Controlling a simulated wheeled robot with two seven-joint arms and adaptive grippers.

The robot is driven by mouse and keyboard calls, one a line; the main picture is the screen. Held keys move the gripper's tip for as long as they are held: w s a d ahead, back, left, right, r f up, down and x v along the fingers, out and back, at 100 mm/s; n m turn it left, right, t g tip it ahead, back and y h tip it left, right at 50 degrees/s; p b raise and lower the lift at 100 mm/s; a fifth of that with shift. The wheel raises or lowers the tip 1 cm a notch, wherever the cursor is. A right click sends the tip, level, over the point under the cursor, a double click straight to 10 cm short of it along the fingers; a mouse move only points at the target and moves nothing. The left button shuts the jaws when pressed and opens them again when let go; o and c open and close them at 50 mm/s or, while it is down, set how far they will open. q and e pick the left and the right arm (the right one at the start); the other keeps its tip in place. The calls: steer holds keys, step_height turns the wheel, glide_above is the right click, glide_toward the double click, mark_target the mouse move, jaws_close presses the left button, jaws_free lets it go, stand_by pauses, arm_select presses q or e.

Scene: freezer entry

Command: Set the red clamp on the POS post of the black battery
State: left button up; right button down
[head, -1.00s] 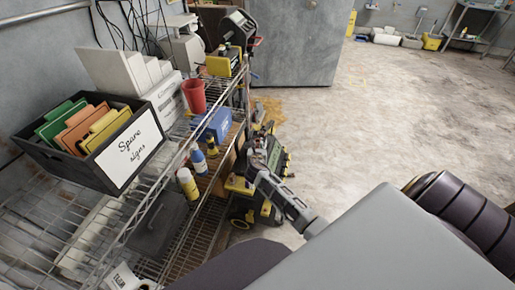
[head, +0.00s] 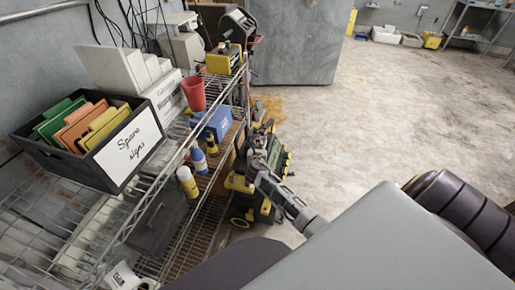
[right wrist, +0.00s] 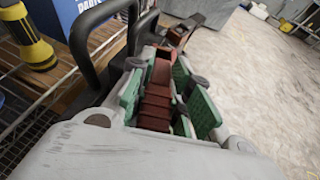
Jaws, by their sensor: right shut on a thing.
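My right gripper (head: 258,163) is low beside the shelf's right end, over a black and yellow wheeled unit (head: 240,184). In the right wrist view its green-padded fingers (right wrist: 160,78) are shut on the red clamp (right wrist: 155,105), a ribbed brownish-red piece lying between the pads. Another red part (right wrist: 183,30) shows just beyond the fingertips; I cannot tell if it belongs to the clamp. Black handle-like bars (right wrist: 88,45) stand close by on the left. I cannot make out the black battery or its POS post clearly. My left gripper is out of view.
A wire shelf (head: 130,228) on the left holds a sign box (head: 135,150), a red cup (head: 194,94), a blue box (head: 216,122) and bottles (head: 187,183). A grey panel (head: 300,45) stands behind. The floor (head: 390,120) on the right is open.

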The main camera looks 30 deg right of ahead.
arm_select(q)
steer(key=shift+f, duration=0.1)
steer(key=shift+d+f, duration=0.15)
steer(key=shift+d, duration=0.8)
arm_select(e)
steer(key=shift+f, duration=0.4)
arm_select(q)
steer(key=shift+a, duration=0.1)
arm_select(e)
steer(key=shift+f, duration=0.15)
steer(key=c, duration=1.6)
jaws_free()
steer(key=o, duration=0.4)
steer(key=shift+c, duration=0.2)
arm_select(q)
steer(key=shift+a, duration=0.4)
arm_select(e)
steer(key=v, duration=1.2)
